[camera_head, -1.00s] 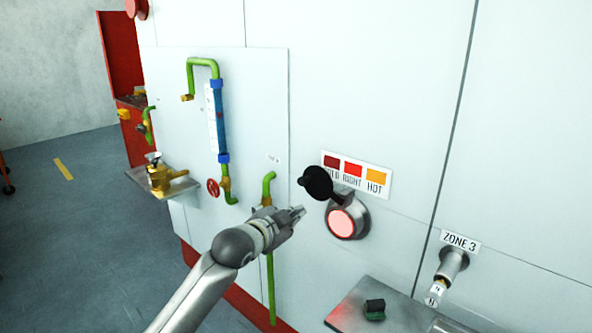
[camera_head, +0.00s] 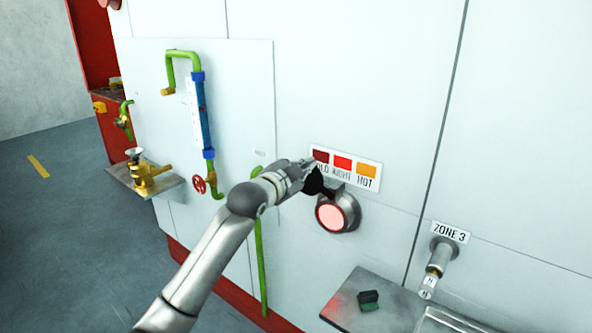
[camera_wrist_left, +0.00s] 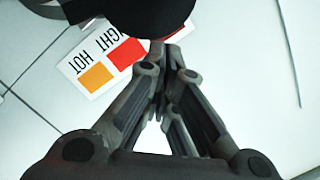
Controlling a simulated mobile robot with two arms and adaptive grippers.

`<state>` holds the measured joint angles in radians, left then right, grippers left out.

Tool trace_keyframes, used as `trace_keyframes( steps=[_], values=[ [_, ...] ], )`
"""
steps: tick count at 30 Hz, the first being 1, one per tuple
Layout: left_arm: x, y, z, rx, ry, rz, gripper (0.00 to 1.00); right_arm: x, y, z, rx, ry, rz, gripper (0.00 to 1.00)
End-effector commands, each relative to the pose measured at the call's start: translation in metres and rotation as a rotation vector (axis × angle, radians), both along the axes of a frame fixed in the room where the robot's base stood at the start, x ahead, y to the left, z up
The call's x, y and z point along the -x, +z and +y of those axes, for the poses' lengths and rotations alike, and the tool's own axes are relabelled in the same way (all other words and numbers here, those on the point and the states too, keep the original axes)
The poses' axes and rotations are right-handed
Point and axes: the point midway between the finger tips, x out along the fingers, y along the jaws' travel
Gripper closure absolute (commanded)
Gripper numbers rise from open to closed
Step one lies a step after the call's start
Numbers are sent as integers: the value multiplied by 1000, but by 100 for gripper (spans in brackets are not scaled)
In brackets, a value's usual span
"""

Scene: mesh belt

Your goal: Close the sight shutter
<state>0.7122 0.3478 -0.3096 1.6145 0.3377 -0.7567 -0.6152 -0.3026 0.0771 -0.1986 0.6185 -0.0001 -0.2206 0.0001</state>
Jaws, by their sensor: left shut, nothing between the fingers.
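The sight shutter (camera_head: 318,183) is a black round flap on a short arm. It stands swung up to the upper left of the sight port (camera_head: 333,216), whose pinkish-red glowing window is uncovered. My left gripper (camera_head: 307,168) is shut and empty, its tips at the shutter's upper left side, partly covering it. In the left wrist view the shutter (camera_wrist_left: 150,15) is a large dark disc just beyond the closed fingertips (camera_wrist_left: 172,48). I cannot tell whether they touch. My right gripper is not in view.
A COLD/RIGHT/HOT colour label (camera_head: 345,167) is on the white wall above the port. A gauge tube with green pipes (camera_head: 200,115) is to the left. A metal shelf (camera_head: 385,312) and the ZONE 3 fitting (camera_head: 440,257) are at lower right.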

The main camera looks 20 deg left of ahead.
Motion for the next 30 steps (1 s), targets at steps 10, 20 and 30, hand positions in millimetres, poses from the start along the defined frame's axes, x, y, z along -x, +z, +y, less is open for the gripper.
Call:
trace_keyframes(
  steps=[10,20,30],
  values=[
    [-17,-26,22,-2,0,3,100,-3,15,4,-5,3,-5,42],
    [-18,-30,25,0,0,1,100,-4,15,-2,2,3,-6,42],
    [-19,-32,27,34,1,14,100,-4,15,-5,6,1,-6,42]
  ],
)
